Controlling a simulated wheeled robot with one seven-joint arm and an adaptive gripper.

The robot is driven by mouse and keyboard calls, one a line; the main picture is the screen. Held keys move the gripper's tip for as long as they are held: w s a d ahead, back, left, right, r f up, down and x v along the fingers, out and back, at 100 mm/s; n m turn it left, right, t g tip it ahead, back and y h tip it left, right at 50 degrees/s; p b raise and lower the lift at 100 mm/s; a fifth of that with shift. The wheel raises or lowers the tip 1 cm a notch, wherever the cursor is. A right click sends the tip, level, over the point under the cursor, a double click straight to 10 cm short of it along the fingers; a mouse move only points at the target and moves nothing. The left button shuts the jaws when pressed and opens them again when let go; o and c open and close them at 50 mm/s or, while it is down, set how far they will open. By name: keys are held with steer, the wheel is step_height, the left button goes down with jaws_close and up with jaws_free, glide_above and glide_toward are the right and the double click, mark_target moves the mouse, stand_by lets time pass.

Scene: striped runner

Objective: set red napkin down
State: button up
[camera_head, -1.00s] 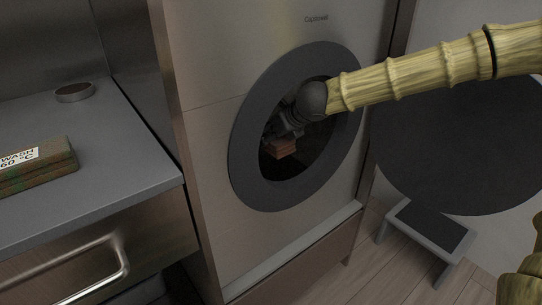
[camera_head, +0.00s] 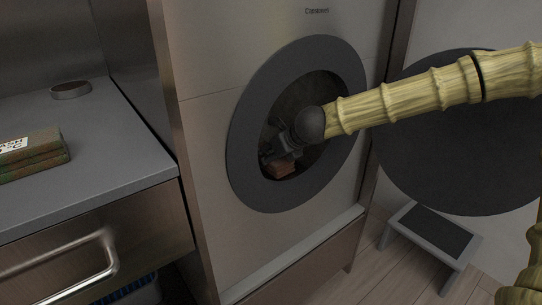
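My gripper (camera_head: 275,156) reaches through the round opening of the front-loading machine (camera_head: 243,180). A small reddish-brown folded piece, which looks like the red napkin (camera_head: 282,169), is at the gripper's lower end, low inside the opening. The fingers are dark and small against the dark drum. I cannot tell whether they still grip the napkin or whether it rests on the drum floor.
The machine's round dark door (camera_head: 440,185) stands open at the right, behind my arm. A grey step stool (camera_head: 428,232) is on the floor. A counter (camera_head: 110,165) at the left holds a labelled folded stack (camera_head: 35,160) and a round metal object (camera_head: 70,90).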

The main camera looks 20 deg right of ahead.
steer(key=shift+f, duration=0.1)
steer(key=o, duration=1.1)
steer(key=shift+o, duration=0.2)
steer(key=shift+s+d+r, duration=0.1)
steer(key=shift+s+r, duration=0.1)
steer(key=shift+r, duration=0.2)
steer(key=p+v, duration=0.4)
steer(key=v, duration=0.5)
steer(key=shift+s+r, duration=0.15)
steer(key=shift+r, duration=0.1)
steer(key=shift+s+d+r, duration=0.3)
steer(key=shift+s+r, duration=0.15)
steer(key=shift+s, duration=0.2)
